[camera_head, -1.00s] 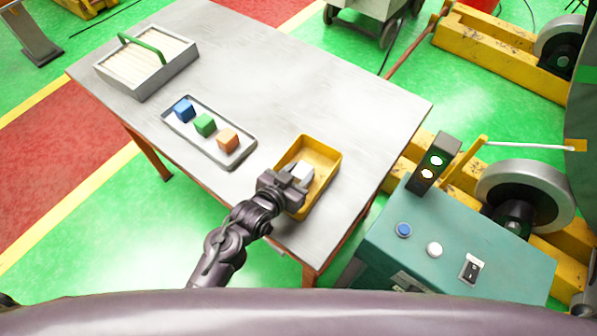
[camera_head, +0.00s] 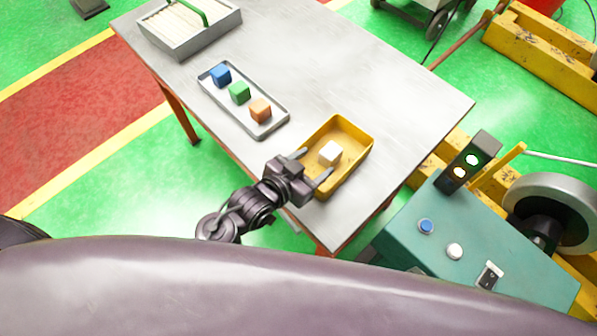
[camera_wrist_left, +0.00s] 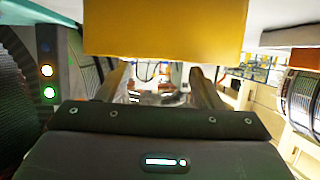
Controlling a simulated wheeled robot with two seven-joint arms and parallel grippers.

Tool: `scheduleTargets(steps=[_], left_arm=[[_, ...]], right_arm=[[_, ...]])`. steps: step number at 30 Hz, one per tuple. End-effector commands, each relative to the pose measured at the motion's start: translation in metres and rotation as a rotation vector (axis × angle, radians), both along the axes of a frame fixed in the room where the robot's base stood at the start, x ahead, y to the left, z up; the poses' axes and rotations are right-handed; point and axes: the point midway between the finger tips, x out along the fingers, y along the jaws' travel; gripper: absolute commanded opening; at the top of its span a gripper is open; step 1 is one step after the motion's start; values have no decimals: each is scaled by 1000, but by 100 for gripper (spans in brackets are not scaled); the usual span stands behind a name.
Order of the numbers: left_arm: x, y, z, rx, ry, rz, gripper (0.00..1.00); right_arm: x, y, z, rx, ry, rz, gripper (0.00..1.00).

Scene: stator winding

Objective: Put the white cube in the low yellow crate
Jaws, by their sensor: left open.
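The white cube (camera_head: 330,152) lies inside the low yellow crate (camera_head: 352,172), on its floor. The crate stands near the front right edge of the table. My left gripper (camera_head: 314,166) is open at the near-left side of the crate, with its fingers spread and apart from the cube. In the left wrist view the crate's yellow wall (camera_wrist_left: 165,30) fills the upper middle, above the two spread fingers (camera_wrist_left: 160,85); the cube is hidden there. My right gripper is not in view.
A grey tray (camera_head: 228,112) with a blue cube (camera_head: 220,75), a green cube (camera_head: 239,92) and an orange cube (camera_head: 260,110) lies left of the crate. A grey box with a green handle (camera_head: 190,30) stands at the back left. The table's right part (camera_head: 400,110) is clear.

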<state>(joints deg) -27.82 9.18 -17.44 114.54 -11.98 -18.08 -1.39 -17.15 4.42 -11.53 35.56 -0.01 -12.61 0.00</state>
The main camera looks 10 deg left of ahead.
Motion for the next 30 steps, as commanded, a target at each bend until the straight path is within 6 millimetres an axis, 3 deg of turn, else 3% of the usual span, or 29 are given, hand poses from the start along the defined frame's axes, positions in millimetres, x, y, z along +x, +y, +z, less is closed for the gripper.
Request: scheduleTargets(steps=[3,9,30], left_arm=[[-21,13,7,2,1,-2,60],[-40,25,18,1,0,0,60],[-44,28,22,1,0,2,60]], right_arm=[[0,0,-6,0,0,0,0],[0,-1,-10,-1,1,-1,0],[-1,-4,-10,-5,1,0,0]])
